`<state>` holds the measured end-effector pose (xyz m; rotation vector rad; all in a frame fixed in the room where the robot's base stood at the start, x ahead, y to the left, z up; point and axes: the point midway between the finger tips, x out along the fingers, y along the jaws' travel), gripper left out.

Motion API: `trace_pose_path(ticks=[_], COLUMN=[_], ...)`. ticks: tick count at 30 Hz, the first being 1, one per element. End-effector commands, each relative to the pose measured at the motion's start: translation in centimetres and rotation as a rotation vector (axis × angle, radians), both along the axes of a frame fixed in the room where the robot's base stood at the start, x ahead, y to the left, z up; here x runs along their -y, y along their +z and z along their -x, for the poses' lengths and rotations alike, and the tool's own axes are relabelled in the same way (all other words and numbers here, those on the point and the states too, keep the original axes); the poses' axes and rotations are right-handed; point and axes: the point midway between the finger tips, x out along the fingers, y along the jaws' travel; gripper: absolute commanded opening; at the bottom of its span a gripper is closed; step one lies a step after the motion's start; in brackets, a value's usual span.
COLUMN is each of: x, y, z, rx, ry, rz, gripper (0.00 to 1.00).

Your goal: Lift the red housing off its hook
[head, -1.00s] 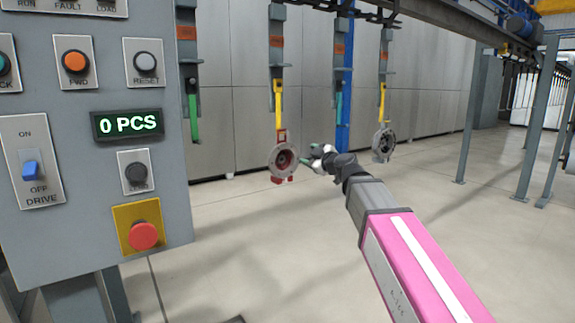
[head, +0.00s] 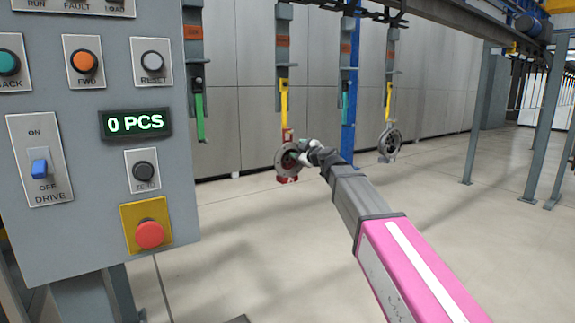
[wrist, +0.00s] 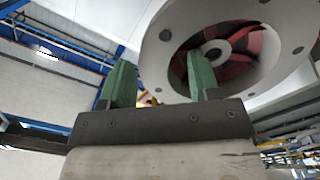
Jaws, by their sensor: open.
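The red housing (head: 287,178) hangs from a yellow hook (head: 284,105) in the head view, with a grey round flange facing my side. My gripper (head: 303,153) is right at the flange's right side and covers part of it. In the wrist view the flange (wrist: 160,58) is large and close, with red parts inside its opening. My gripper (wrist: 160,82) is open, its two green fingers apart. The right finger overlaps the flange opening; the left finger is outside the rim. I cannot tell whether either finger touches the housing.
A grey housing (head: 389,143) hangs on another yellow hook to the right. A green hook (head: 200,115) hangs empty at left. A control panel (head: 90,230) with a "0 PCS" display (head: 136,123) stands close at left. The floor below the hooks is clear.

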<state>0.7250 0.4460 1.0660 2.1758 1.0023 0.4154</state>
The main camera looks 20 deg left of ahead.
Motion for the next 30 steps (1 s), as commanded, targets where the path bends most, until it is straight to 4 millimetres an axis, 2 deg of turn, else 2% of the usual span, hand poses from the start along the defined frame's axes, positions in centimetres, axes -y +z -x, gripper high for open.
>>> trace_pose_path(ticks=[5, 9, 10, 22, 30], x=[0.0, 0.0, 0.0, 0.0, 0.0], y=[0.0, 0.0, 0.0, 0.3, 2.3], z=[0.1, 0.1, 0.1, 0.0, 0.0], rx=[0.000, 0.000, 0.000, 0.000, 0.001], ry=[0.000, 0.000, 0.000, -0.001, -0.001], rz=[0.000, 0.000, 0.000, -0.003, -0.004], gripper=[0.56, 0.11, 0.04, 0.04, 0.04])
